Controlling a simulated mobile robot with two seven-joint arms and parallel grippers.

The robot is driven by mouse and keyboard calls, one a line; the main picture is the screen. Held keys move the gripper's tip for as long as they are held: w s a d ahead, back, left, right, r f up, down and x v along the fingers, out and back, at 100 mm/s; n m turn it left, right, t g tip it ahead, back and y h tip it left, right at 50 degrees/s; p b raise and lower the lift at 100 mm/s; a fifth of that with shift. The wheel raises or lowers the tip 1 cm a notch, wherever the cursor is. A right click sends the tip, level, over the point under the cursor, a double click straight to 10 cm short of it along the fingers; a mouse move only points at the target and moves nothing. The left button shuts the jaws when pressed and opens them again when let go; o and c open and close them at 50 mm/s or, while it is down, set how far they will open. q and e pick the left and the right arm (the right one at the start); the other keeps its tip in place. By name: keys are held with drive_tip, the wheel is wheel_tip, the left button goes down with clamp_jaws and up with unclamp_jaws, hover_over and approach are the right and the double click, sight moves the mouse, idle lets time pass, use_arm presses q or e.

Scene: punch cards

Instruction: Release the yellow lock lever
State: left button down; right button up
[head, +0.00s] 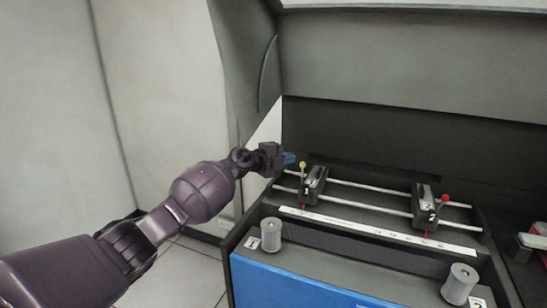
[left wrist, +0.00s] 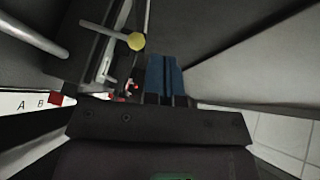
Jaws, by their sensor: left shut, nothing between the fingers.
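The yellow lock lever (head: 303,165) is a short lever with a yellow ball knob on the slider block marked 1 (head: 314,184), at the left end of two metal rails. Its yellow knob (left wrist: 136,41) also shows in the left wrist view, just left of my fingers. My left gripper (head: 290,159) has blue fingertips and is shut and empty. In the head view it is just left of the yellow knob. In the left wrist view the shut blue fingers (left wrist: 164,76) are beside the knob; I cannot tell whether they touch it. My right gripper is out of view.
A second slider block marked 2 (head: 426,205) with a red knob (head: 445,198) sits on the rails at the right. A lettered white strip (head: 378,231) runs in front. Two grey ribbed knobs (head: 271,234) (head: 459,283) stand near the front edge. A dark panel rises behind.

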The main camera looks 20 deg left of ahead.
use_arm(q)
drive_tip(key=v, duration=0.5)
drive_tip(key=shift+s+a+p, duration=0.1)
drive_tip(key=shift+s+p, duration=0.05)
drive_tip(key=shift+p, duration=0.2)
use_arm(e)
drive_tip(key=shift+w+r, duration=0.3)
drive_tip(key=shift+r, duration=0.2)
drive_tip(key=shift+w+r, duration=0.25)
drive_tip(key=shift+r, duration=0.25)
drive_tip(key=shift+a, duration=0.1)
